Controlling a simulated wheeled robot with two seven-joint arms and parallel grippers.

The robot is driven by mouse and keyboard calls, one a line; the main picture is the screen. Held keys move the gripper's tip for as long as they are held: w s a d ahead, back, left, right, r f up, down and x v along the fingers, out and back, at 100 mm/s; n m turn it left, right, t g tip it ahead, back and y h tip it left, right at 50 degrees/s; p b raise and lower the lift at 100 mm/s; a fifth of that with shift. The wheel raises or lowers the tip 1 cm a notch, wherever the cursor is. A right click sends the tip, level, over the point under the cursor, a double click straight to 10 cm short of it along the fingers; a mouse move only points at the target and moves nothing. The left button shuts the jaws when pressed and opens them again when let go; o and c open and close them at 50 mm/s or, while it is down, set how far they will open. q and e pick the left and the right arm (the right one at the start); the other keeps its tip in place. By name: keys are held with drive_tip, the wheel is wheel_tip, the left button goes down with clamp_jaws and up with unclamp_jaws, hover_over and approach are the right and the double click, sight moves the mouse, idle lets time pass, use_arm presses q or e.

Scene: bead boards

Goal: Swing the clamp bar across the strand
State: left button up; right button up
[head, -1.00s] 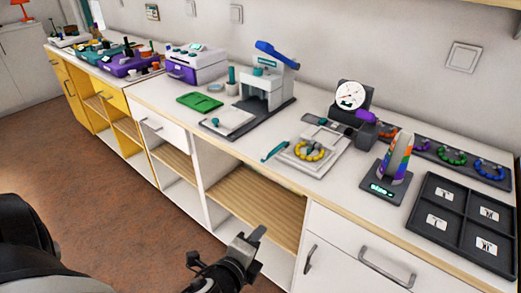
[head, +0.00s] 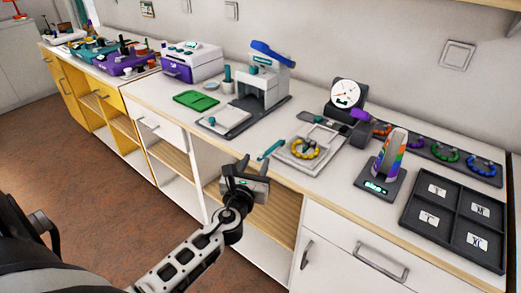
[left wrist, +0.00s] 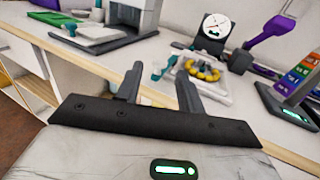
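A yellow bead strand (head: 316,149) lies in a ring on a pale plate (head: 287,157) of the grey fixture on the counter. It also shows in the left wrist view (left wrist: 207,75). A teal bar (head: 270,150), which looks like the clamp bar, sticks out at the plate's left side, beside the strand and not across it. It shows partly behind the fingers in the left wrist view (left wrist: 164,68). My left gripper (head: 252,167) is open and empty, in front of the counter edge, short of the bar. In the left wrist view its fingers (left wrist: 158,84) stand apart. My right gripper is not in view.
A dial gauge (head: 347,94) and a purple handle (head: 361,116) stand behind the plate. A rainbow-striped stand (head: 391,155) and a dark compartment tray (head: 454,217) are to the right. A press (head: 264,80) and a green board (head: 196,99) are to the left.

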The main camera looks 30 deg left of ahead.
sight(259, 154)
use_arm(q)
drive_tip(key=x, duration=0.5)
drive_tip(key=shift+w+a, duration=0.1)
drive_tip(key=shift+w, duration=0.05)
clamp_jaws()
